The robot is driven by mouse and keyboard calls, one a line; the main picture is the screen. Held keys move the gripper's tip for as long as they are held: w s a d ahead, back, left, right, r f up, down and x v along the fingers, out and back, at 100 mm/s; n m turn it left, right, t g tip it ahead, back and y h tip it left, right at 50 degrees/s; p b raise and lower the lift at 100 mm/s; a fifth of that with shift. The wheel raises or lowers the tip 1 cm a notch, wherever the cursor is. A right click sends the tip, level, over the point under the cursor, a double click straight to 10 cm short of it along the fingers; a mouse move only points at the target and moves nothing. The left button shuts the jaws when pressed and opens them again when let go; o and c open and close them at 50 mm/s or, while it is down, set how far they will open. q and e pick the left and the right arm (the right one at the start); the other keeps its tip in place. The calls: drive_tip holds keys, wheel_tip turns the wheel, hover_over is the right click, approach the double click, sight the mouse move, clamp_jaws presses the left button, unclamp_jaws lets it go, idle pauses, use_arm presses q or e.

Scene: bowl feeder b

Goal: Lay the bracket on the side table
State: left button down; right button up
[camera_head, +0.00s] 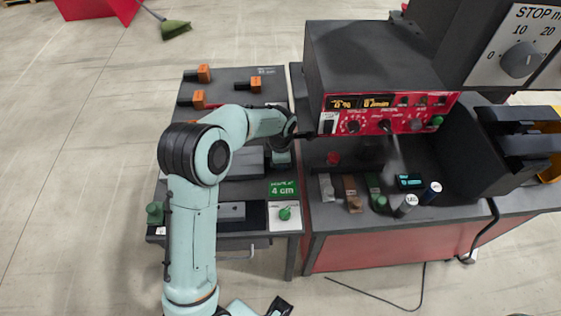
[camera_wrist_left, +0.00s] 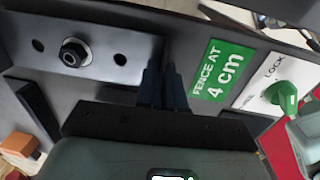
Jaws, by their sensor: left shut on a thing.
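My left gripper (camera_head: 306,135) is at the right edge of the left table (camera_head: 230,76), close to the red-fronted machine. Its fingers (camera_wrist_left: 163,86) look closed in the left wrist view. They are at the right end of a dark grey metal plate, which appears to be the bracket (camera_wrist_left: 98,35). The plate has two dark holes and a hex nut with a washer between them. The pinched edge is mostly hidden by the fingers. I cannot make the bracket out in the head view.
A green sign (camera_head: 283,188) and a green knob (camera_head: 285,213) are at the left table's near right corner. Several orange-and-dark pieces lie at its far end. The machine (camera_head: 375,65) stands on the right table (camera_head: 450,215), with small blocks and cylinders before it.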

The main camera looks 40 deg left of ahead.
use_arm(q)
drive_tip(key=shift+f, duration=0.25)
drive_tip(key=c, duration=1.3)
unclamp_jaws()
drive_tip(key=shift+o, duration=0.2)
drive_tip(key=shift+r, duration=0.1)
drive_tip(key=shift+r, duration=0.25)
wheel_tip(320, 180, up, 13)
drive_tip(key=p, duration=0.1)
drive_tip(key=shift+s+d+f+p, duration=0.2)
drive_tip(key=shift+s+d+p, duration=0.1)
drive_tip(key=shift+s, duration=0.1)
